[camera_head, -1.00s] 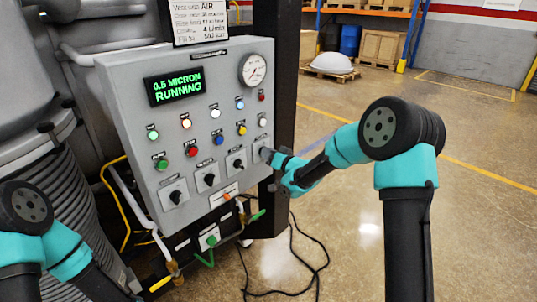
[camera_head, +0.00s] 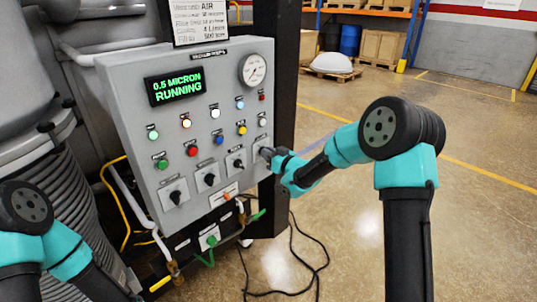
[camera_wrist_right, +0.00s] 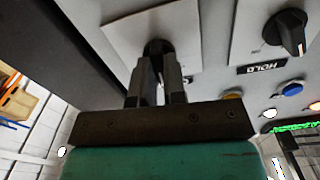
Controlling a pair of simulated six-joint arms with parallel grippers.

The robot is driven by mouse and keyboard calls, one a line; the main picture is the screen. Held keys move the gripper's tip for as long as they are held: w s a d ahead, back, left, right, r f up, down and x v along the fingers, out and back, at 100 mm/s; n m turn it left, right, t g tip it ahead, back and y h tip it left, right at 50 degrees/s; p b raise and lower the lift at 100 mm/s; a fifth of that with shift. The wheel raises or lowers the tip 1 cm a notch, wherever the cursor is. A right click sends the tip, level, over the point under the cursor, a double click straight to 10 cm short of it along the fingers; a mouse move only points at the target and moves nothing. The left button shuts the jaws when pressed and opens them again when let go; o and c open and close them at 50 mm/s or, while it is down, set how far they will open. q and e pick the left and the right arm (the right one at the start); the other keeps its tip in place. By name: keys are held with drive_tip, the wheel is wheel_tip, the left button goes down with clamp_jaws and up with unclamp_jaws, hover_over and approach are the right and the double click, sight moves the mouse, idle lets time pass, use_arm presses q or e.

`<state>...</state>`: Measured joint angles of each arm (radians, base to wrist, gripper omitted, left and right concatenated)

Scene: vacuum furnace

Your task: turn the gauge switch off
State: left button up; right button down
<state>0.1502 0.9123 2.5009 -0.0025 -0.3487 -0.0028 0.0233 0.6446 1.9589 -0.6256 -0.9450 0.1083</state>
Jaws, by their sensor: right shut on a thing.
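The grey control panel (camera_head: 228,115) carries a row of rotary switches on square white plates. The rightmost switch has its plate (camera_head: 260,142) showing, but its label is too small to read. My right gripper (camera_head: 266,155) is at this switch and covers most of its knob. In the right wrist view, the two fingers of my right gripper (camera_wrist_right: 159,80) are closed around the sides of the dark knob (camera_wrist_right: 158,47). The knob's pointer and exact angle are hidden by the fingers. My left arm shows at the lower left, but its gripper is out of view.
The switch (camera_head: 237,162) just left of the gripped one is close by; its knob (camera_wrist_right: 289,30) also shows in the wrist view. A display (camera_head: 175,86) reads "0.5 MICRON RUNNING". A dial gauge (camera_head: 252,69) and several lamps are above. Open floor lies to the right.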

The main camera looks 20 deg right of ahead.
drive_tip(key=shift+a+n, duration=0.1)
drive_tip(key=shift+n, duration=3.5)
drive_tip(key=c, duration=1.2)
unclamp_jaws()
drive_tip(key=shift+s, duration=0.15)
drive_tip(key=v, duration=1.7)
drive_tip(key=shift+s, duration=0.1)
